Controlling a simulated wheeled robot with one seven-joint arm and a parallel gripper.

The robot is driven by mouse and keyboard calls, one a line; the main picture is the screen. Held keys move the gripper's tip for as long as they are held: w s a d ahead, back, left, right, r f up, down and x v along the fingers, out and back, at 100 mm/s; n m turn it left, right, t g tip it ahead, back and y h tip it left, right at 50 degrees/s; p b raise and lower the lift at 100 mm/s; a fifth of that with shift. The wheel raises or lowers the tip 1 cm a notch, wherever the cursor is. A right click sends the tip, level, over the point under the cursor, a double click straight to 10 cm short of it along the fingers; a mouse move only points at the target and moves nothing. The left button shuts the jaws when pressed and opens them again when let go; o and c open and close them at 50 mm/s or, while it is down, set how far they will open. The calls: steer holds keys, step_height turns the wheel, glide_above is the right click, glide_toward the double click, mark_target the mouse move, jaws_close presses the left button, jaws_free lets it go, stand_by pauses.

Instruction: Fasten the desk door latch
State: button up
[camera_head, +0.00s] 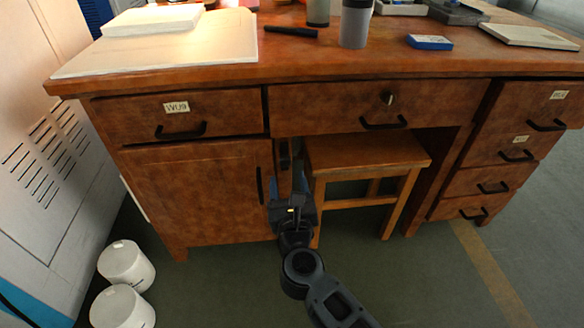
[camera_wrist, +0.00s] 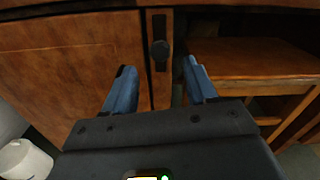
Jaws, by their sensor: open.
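The desk door (camera_head: 200,200) is a brown wooden panel at the desk's lower left, with a dark upright handle (camera_head: 260,186) near its right edge. It looks closed or nearly so; I cannot tell exactly. In the wrist view a round black knob (camera_wrist: 160,51), seemingly part of the latch, sits on a narrow wooden strip right of the door (camera_wrist: 65,75). My gripper (camera_head: 287,185) is at the door's right edge, in front of the desk. In the wrist view its blue fingers (camera_wrist: 159,68) are apart and empty, with the knob ahead between them. Contact is not visible.
A wooden stool (camera_head: 370,152) stands under the desk, close to the right of my gripper. Drawers (camera_head: 480,185) with black handles are at the right. Two white buckets (camera_head: 125,265) stand on the floor at left. The floor in front of the door is clear.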

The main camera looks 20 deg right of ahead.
mark_target(286, 164)
steer(key=b+x, duration=0.1)
steer(key=x, duration=0.5)
steer(key=shift+w, duration=0.2)
steer(key=shift+c, duration=0.5)
steer(key=c, duration=1)
steer(key=shift+o, duration=0.2)
